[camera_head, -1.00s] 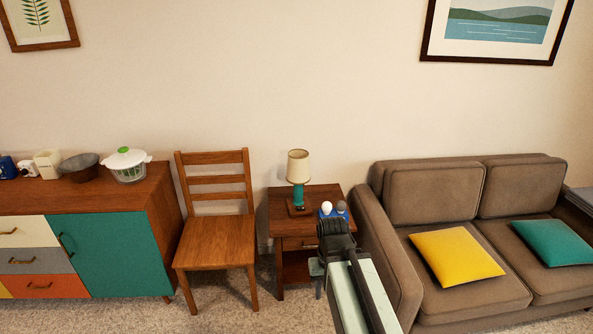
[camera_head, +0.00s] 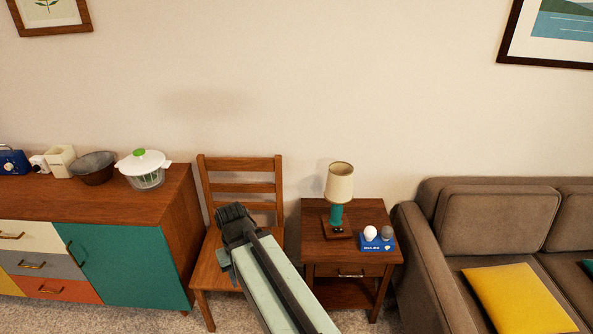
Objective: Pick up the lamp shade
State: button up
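The cream lamp shade (camera_head: 339,182) sits upright on a lamp with a teal body (camera_head: 336,214) and a square brown base. The lamp stands on a small wooden side table (camera_head: 386,254), towards its back left. My gripper (camera_head: 234,214) is left of the lamp, in front of the wooden chair and apart from the shade. I see the gripper from behind along my arm, so its fingers are largely hidden and I cannot tell how far open they are.
A blue box (camera_head: 375,244) with a white bulb and a grey bulb is on the table, right of the lamp. The wooden chair (camera_head: 240,168) stands left, beside a sideboard (camera_head: 126,262) with a bowl and a salad spinner (camera_head: 147,170). A brown sofa (camera_head: 490,215) is at right.

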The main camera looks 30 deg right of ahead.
aim_at(339, 185)
jog(key=u, duration=0.35)
jog(key=i, duration=1)
jog(key=u, duration=0.25)
jog(key=k, duration=0.85)
jog(key=u, duration=0.2)
jog(key=i, duration=0.85)
jog(key=z, duration=0.1)
